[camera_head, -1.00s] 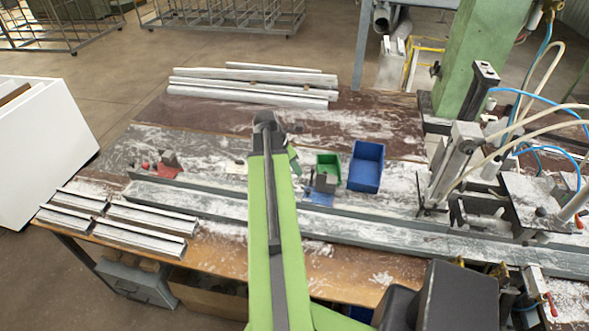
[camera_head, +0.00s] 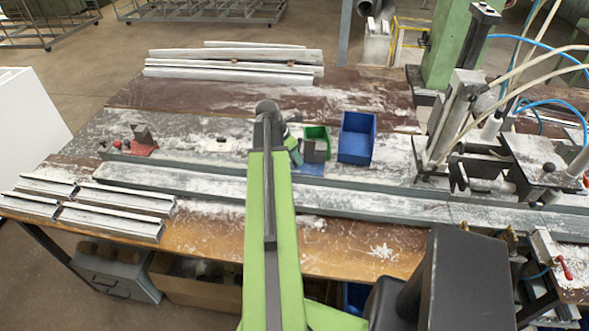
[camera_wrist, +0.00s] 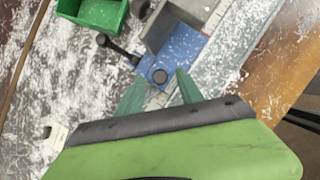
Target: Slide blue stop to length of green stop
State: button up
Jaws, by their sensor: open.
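The blue stop (camera_head: 312,168) is a blue plate under a grey metal block, set along the long grey rail on the bench. It also shows in the wrist view (camera_wrist: 183,46), with a dark round knob on its near end and a black lever beside it. My gripper (camera_head: 294,148) is at the left end of the blue stop in the head view. In the wrist view its green fingers (camera_wrist: 158,88) are apart, at either side of the knob end, with nothing gripped. Contact cannot be told. I cannot make out a green stop; a red stop (camera_head: 141,148) sits farther left.
A green bin (camera_head: 318,133) and a blue bin (camera_head: 358,136) stand behind the blue stop. A clamp machine (camera_head: 470,140) with hoses fills the right. Short profiles (camera_head: 110,210) lie at front left, long profiles (camera_head: 235,60) at the back. White dust covers the bench.

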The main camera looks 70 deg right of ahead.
jog(key=shift+b+x, duration=0.3)
jog(key=shift+x, duration=0.6)
jog(key=shift+r, duration=0.1)
jog(key=shift+a, duration=0.1)
grip_shut()
jog(key=shift+w, duration=0.1)
dwell(0.4)
